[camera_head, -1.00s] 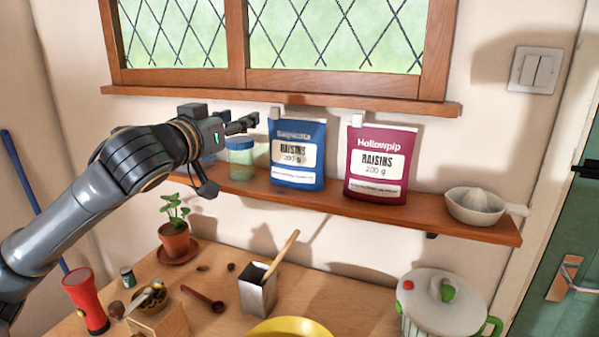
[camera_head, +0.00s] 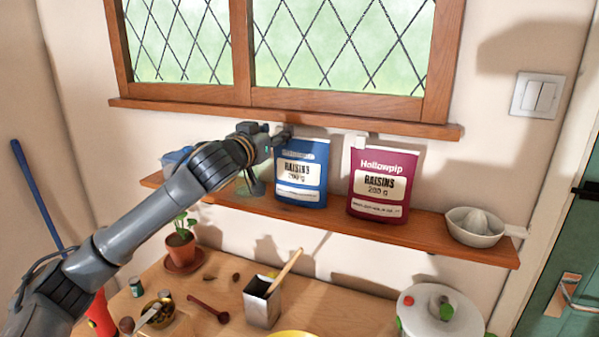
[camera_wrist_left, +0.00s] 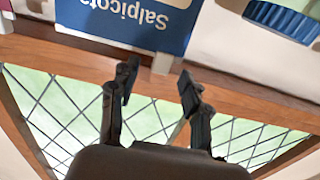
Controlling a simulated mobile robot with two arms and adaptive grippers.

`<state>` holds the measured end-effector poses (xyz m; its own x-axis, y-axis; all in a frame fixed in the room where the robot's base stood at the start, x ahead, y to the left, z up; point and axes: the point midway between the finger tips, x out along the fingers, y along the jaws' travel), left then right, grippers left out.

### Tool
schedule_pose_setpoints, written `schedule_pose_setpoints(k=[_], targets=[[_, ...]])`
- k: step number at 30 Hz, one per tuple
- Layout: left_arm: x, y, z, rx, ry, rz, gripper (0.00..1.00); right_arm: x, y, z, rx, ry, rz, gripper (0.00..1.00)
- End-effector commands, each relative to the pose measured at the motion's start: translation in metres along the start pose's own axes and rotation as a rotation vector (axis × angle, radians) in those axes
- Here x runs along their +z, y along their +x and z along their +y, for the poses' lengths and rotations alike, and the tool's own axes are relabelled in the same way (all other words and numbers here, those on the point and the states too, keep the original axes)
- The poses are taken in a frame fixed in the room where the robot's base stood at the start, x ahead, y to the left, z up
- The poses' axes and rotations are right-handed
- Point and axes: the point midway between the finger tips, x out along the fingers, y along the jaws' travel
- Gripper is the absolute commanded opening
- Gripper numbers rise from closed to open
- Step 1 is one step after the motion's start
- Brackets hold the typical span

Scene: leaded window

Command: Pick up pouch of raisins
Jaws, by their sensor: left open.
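A blue pouch of raisins (camera_head: 302,198) stands upright on the wooden wall shelf. A magenta pouch of raisins (camera_head: 378,208), labelled Hollowpip, stands to its right with a pale clip (camera_head: 360,142) at its top edge. My left gripper (camera_head: 282,136) is at the blue pouch's top left corner and partly covers it. In the left wrist view, which is upside down, the blue pouch (camera_wrist_left: 125,22) shows its name, Salpicota. The open fingers of my left gripper (camera_wrist_left: 160,84) are apart, with a pale clip (camera_wrist_left: 164,63) on the pouch's edge just ahead. My right gripper is out of view.
A blue-lidded jar (camera_wrist_left: 282,20) stands beside the blue pouch, mostly hidden behind my arm in the head view. A white citrus juicer (camera_head: 474,228) is at the shelf's right end. The window sill (camera_head: 300,117) runs just above the pouches. The counter below is cluttered.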

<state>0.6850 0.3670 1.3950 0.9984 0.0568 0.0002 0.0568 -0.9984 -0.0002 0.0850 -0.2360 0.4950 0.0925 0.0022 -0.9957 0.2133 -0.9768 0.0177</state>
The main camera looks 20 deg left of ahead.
Motion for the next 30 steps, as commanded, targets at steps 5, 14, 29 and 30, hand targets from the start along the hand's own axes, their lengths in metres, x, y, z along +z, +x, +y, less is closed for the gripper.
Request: schedule_pose_setpoints(k=[5,14,29,30], targets=[[-0.0017,0.0153,-0.0005,-0.001,-0.001,0.001,0.47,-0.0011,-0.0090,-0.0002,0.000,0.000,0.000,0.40],[-0.0002,0.0156,-0.0004,-0.001,0.000,0.001,0.29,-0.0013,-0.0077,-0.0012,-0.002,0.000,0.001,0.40],[-0.0013,0.0153,-0.0005,-0.001,-0.001,0.003,0.00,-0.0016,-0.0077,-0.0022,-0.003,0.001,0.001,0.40],[-0.0013,0.0153,-0.0006,-0.001,-0.001,0.003,0.00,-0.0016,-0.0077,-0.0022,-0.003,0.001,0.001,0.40]])
